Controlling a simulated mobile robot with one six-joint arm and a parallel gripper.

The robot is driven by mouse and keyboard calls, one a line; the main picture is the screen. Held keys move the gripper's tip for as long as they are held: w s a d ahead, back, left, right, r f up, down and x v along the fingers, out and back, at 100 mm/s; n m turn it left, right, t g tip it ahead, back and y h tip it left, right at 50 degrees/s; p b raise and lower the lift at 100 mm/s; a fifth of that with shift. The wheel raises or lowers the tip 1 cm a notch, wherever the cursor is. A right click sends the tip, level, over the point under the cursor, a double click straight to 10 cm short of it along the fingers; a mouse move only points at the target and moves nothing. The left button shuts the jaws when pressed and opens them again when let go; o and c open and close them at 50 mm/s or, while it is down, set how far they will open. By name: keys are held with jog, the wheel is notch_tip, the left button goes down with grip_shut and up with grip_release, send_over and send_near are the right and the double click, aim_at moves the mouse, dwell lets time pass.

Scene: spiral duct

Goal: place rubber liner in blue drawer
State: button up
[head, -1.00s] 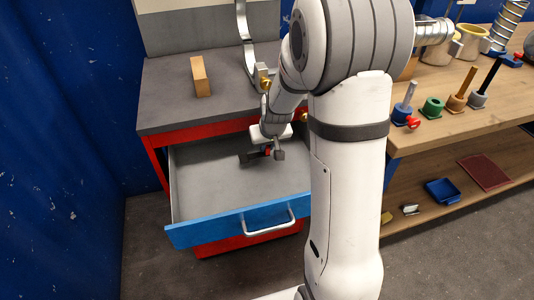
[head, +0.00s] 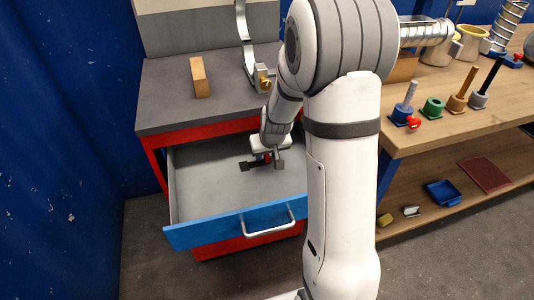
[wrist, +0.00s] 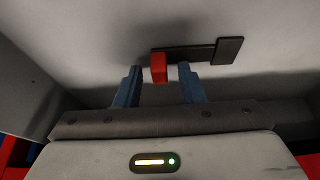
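A dark flat strip with a wider square end (wrist: 228,50) and a red block (wrist: 158,68) at its other end is at the drawer floor; I take it for the rubber liner. In the head view its dark end (head: 247,166) shows left of my gripper (head: 266,162). The blue-fronted drawer (head: 213,229) is pulled open. My gripper (wrist: 159,86) is inside the drawer, fingers apart on either side of the red block, with gaps showing. I cannot tell whether the strip lies flat on the floor.
The red cabinet's grey top (head: 160,99) carries a wooden block (head: 200,77) and a curved metal strip with a brass fitting (head: 264,80). A wooden bench (head: 450,126) with several coloured pegged holders stands right. A blue wall (head: 60,150) is close on the left.

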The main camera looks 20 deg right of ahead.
jog(key=shift+r, duration=0.3)
jog(key=p+v, duration=0.2)
jog(key=v, duration=0.9)
jog(key=s+a+r+g, duration=0.1)
jog(key=s+a+r, duration=0.1)
jog(key=s, duration=0.8)
jog(key=s+a+r+g, duration=0.1)
jog(key=s+a+r, duration=0.1)
jog(key=s, duration=0.8)
jog(key=shift+s+r, duration=0.3)
jog(key=shift+r, duration=0.4)
jog(key=shift+r, duration=0.15)
